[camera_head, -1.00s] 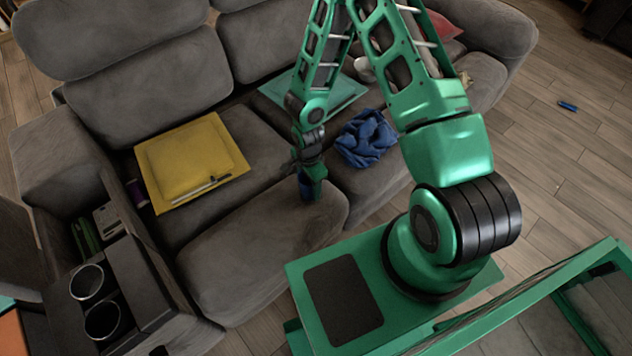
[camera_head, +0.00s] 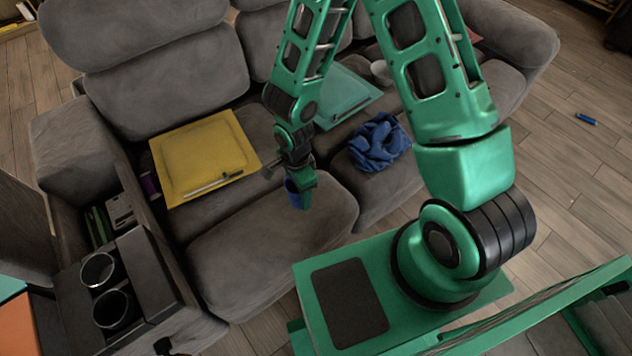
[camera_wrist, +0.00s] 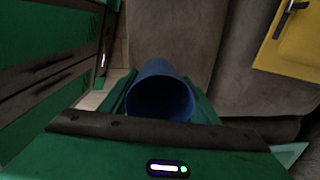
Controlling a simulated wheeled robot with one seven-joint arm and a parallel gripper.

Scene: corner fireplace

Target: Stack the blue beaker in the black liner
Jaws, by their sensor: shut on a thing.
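The blue beaker (camera_head: 293,196) is held in my gripper (camera_head: 301,183) over the front of the middle sofa seat. In the wrist view the beaker (camera_wrist: 160,92) sits between the fingers, its round open mouth facing the camera. My gripper (camera_wrist: 160,115) is shut on it. Two round dark cup wells with silver rims are in the sofa's armrest console at the lower left, a rear one (camera_head: 98,270) and a front one (camera_head: 113,309). I cannot tell which is the black liner. Both are well to the left of my gripper.
The console compartment (camera_head: 115,215) holds several small items.

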